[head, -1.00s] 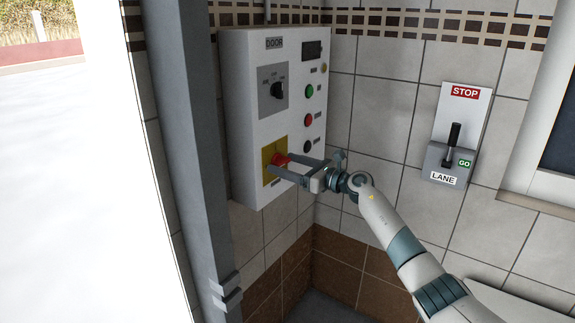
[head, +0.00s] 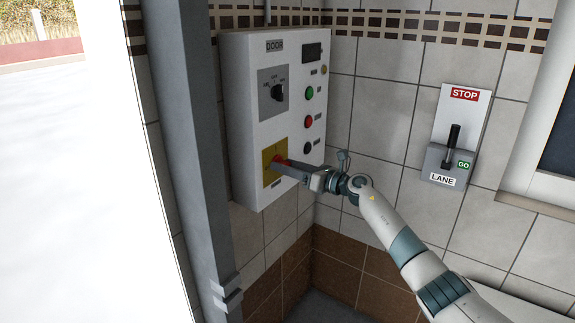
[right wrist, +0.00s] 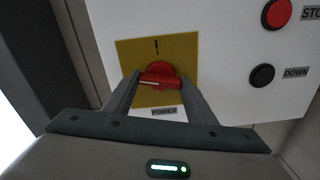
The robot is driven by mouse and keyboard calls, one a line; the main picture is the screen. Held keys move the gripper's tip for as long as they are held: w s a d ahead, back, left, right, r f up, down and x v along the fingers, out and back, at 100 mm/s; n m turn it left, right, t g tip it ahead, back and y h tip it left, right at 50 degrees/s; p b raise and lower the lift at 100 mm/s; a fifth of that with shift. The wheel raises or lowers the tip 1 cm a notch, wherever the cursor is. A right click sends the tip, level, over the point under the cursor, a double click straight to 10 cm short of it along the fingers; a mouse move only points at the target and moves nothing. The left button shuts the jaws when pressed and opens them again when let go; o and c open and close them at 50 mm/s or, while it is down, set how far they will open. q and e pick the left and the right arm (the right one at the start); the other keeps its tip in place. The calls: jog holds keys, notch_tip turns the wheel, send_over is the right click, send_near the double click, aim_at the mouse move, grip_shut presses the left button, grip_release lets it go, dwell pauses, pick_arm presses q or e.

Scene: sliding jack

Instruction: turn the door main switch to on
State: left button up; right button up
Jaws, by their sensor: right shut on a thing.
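The door main switch is a red rotary handle on a yellow plate (head: 268,154) at the lower part of the white DOOR box. Little of the red handle (head: 281,158) shows in the head view, behind my fingers. In the right wrist view the red handle (right wrist: 157,76) lies crosswise between the fingertips, its white line near horizontal, below a black "I" mark and above a POWER label. My right gripper (head: 279,164) is shut on the handle; it also fills the lower right wrist view (right wrist: 160,88). My left gripper is not in view.
The DOOR box (head: 247,120) also carries a black selector (head: 278,92), a green button (head: 309,93), a red button (head: 308,121) and a black button (head: 308,147). A LANE lever (head: 453,146) is on the tiled wall to the right. A grey post (head: 188,130) stands left of the box.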

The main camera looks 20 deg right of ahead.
jog(key=m+p, duration=0.2)
jog(key=m, duration=0.2)
jog(key=shift+r, duration=0.2)
jog(key=m+p, duration=0.2)
jog(key=m, duration=0.2)
jog(key=shift+p, duration=0.3)
jog(key=m+p, duration=0.2)
jog(key=m, duration=0.2)
jog(key=shift+p, duration=0.3)
jog(key=shift+f+m+p, duration=0.1)
jog(key=shift+m+p, duration=0.5)
jog(key=shift+m, duration=1)
jog(key=o, duration=1.1)
jog(key=shift+f, duration=0.1)
jog(key=shift+s+d, duration=0.1)
